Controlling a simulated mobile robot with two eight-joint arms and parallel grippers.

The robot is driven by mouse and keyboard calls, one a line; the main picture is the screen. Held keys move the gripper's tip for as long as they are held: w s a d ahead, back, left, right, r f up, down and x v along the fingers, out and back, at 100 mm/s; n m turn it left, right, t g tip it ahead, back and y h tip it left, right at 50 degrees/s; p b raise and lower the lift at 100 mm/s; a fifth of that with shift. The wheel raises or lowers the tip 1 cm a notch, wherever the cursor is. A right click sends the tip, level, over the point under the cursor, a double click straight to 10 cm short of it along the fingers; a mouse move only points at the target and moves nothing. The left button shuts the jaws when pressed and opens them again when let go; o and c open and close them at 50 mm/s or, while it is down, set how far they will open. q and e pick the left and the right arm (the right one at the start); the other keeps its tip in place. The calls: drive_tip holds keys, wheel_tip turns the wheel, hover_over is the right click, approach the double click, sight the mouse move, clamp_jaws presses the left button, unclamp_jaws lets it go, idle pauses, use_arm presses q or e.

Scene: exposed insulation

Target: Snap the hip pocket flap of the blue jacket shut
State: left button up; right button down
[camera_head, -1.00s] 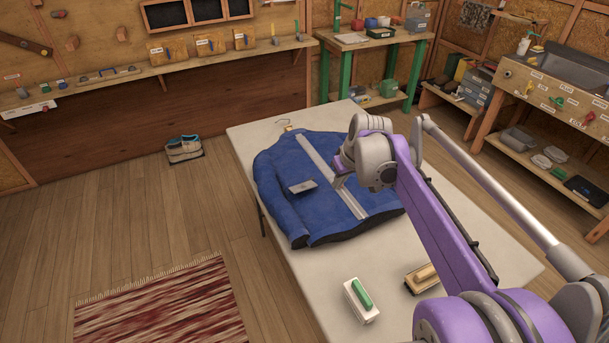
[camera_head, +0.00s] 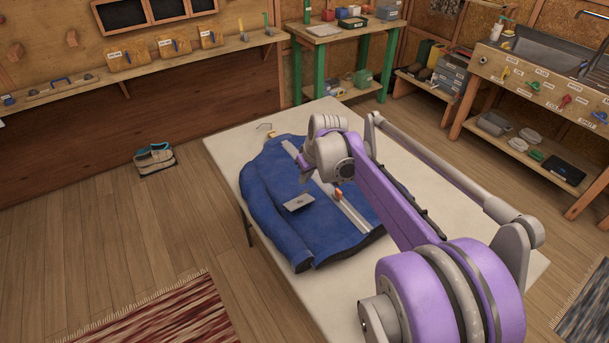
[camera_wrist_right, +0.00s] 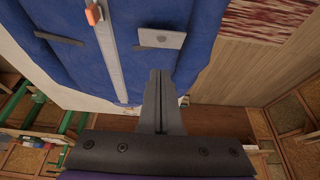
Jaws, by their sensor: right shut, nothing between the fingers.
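The blue jacket (camera_head: 268,190) lies spread on the pale table, with a light strip down its front. I cannot tell whether the snap is fastened. My right gripper (camera_head: 306,184) is above the jacket, near the flap, partly hidden by its own wrist. In the right wrist view its fingers (camera_wrist_right: 161,73) are shut and empty, their tips just below the flap in the picture. My left gripper is not in view.
An orange zip pull (camera_head: 339,194) sits on the front strip (camera_head: 350,214). A second, dark pocket slit (camera_wrist_right: 58,39) shows in the right wrist view. A hanger hook (camera_head: 265,127) lies at the collar. The table (camera_head: 225,152) is bare left of the jacket.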

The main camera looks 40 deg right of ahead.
hover_over(302, 203)
drive_tip(key=f, duration=0.5)
drive_tip(key=shift+w+f, duration=0.35)
drive_tip(key=shift+w, duration=0.05)
drive_tip(key=shift+s+a+f, duration=0.1)
drive_tip(key=shift+s+f, duration=0.15)
drive_tip(key=shift+f, duration=0.35)
drive_tip(key=shift+s+d+f, duration=0.1)
drive_tip(key=shift+s+f, duration=0.15)
drive_tip(key=shift+f, duration=0.4)
drive_tip(key=shift+s+a+f, duration=0.1)
drive_tip(key=shift+s+f, duration=0.15)
drive_tip(key=shift+f, duration=0.35)
drive_tip(key=shift+b, duration=0.3)
drive_tip(key=shift+s+f+t+b, duration=0.4)
drive_tip(key=shift+f+t+b, duration=0.15)
drive_tip(key=shift+t, duration=0.05)
drive_tip(key=shift+s+a+f+t+b, duration=0.15)
drive_tip(key=shift+s+f+t+b, duration=0.45)
drive_tip(key=shift+s+f+b, duration=0.1)
drive_tip(key=shift+w+r, duration=0.1)
drive_tip(key=shift+w, duration=0.05)
